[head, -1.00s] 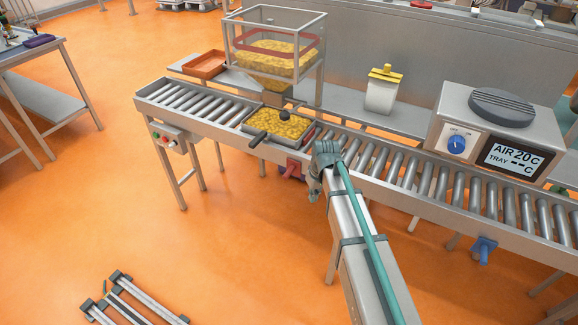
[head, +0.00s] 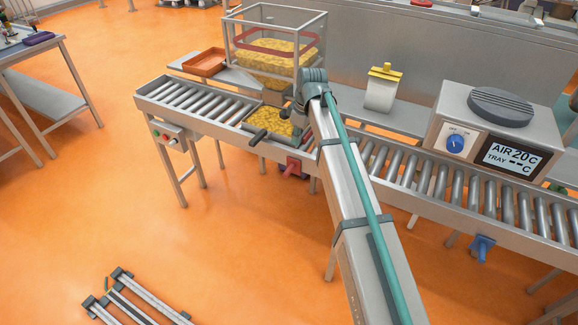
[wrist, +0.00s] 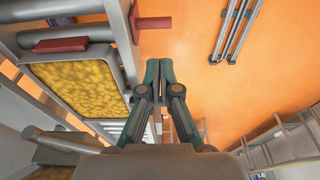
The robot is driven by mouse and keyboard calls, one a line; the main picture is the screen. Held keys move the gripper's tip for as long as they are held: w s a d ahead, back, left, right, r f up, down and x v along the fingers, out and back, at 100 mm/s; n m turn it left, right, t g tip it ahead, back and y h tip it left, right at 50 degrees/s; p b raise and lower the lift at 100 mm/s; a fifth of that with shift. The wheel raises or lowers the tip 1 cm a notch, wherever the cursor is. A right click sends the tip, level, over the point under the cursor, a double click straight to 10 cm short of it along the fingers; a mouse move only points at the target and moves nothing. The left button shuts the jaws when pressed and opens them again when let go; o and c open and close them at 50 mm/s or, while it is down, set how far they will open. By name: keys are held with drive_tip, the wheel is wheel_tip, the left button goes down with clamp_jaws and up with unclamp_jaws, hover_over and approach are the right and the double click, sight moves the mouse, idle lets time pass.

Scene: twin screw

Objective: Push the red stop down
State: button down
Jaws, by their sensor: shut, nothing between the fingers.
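The red stop has a red handle (head: 290,167) on the front side of the roller conveyor, beside the tray of yellow pieces (head: 272,118). In the wrist view the red handle (wrist: 153,22) sticks out past the side rail, and a red bar (wrist: 60,45) lies across the conveyor at the tray's end. My gripper (wrist: 159,72) is shut and empty. In the wrist view its fingertips appear below the handle, apart from it, beside the tray's edge. In the head view my arm hides the fingers and part of the tray.
A glass-sided hopper (head: 272,45) of yellow pieces stands behind the tray. A blue handle (head: 482,247) sits farther right on the conveyor front. A box with a dial and display (head: 495,130) stands to the right. The orange floor in front is mostly clear.

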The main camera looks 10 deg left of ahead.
sight(290, 172)
drive_tip(key=shift+f, duration=0.1)
drive_tip(key=f+p, duration=0.1)
drive_tip(key=f, duration=0.3)
drive_tip(key=a+f+p, duration=0.1)
drive_tip(key=f+p, duration=0.1)
drive_tip(key=f, duration=0.3)
drive_tip(key=w+a+f+p, duration=0.1)
drive_tip(key=f, duration=0.3)
drive_tip(key=shift+a+f, duration=0.15)
drive_tip(key=shift+a, duration=0.1)
drive_tip(key=shift+f, duration=0.1)
wheel_tip(290, 172, down, 5)
drive_tip(key=shift+r+b, duration=0.2)
drive_tip(key=shift+b, duration=0.9)
drive_tip(key=shift+s, duration=0.15)
drive_tip(key=shift+d+r+p, duration=0.1)
drive_tip(key=shift+r+p, duration=0.3)
drive_tip(key=shift+r, duration=0.15)
wheel_tip(290, 172, up, 13)
drive_tip(key=d+b, duration=0.1)
drive_tip(key=d, duration=0.1)
drive_tip(key=shift+s+d+b, duration=0.15)
drive_tip(key=shift+s+b, duration=0.2)
drive_tip(key=shift+b, duration=0.05)
